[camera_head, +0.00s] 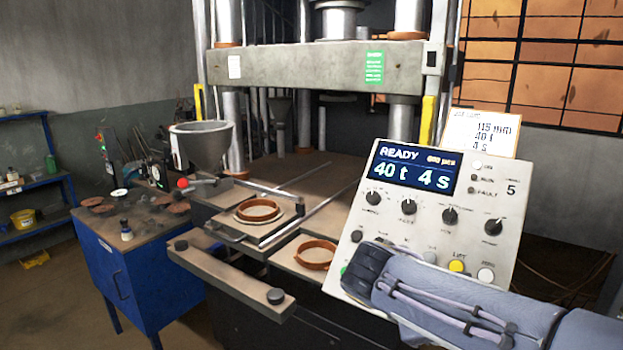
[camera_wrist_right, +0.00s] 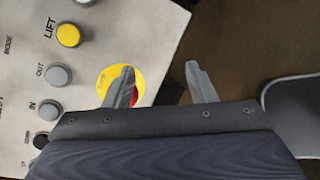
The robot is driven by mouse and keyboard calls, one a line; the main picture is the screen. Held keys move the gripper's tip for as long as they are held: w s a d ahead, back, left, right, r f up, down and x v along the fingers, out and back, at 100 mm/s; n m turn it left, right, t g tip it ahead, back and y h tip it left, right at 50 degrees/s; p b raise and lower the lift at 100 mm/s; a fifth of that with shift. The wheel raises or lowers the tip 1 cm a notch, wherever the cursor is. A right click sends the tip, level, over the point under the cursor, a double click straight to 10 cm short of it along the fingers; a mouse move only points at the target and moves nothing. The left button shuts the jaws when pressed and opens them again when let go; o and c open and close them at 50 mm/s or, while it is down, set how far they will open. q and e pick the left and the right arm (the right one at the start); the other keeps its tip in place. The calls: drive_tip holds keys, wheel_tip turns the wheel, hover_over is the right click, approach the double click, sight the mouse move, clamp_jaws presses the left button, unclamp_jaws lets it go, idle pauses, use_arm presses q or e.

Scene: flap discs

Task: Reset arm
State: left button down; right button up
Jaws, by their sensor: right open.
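My right arm (camera_head: 450,290) comes in from the lower right in the head view and lies in front of the lower part of the control panel (camera_head: 420,165). Its fingertips are hidden there. In the right wrist view my right gripper (camera_wrist_right: 163,82) is open, with nothing between its fingers. The left finger overlaps a yellow disc with a red button (camera_wrist_right: 110,78) on the panel; I cannot tell whether it touches. The yellow LIFT button (camera_wrist_right: 68,35) is to the left of the fingers. The panel's screen (camera_head: 415,170) reads READY, 40 t, 4 s. My left gripper is not in view.
The press (camera_head: 320,65) stands behind, with a ringed mould (camera_head: 258,210) on its front slide and another ring (camera_head: 316,254) nearer the panel. A hopper (camera_head: 202,145) is to the left. A blue cabinet (camera_head: 125,270) bears several brown discs. A card (camera_head: 480,132) tops the panel.

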drive_tip(key=s+d+f+m+g+y, duration=0.1)
drive_tip(key=s+d+f+m+y, duration=0.1)
drive_tip(key=s+f+m+y, duration=0.3)
drive_tip(key=s+d+f+m+g+y, duration=0.1)
drive_tip(key=s+d+f+m+y, duration=0.15)
drive_tip(key=s, duration=0.45)
drive_tip(key=s+a+f+m+t+y, duration=0.2)
drive_tip(key=s+a+m+t+y, duration=0.1)
drive_tip(key=s+m, duration=0.6)
drive_tip(key=shift+a+m+t+y, duration=0.4)
drive_tip(key=shift+a+y, duration=0.35)
drive_tip(key=shift+a, duration=0.2)
drive_tip(key=shift+f, duration=0.1)
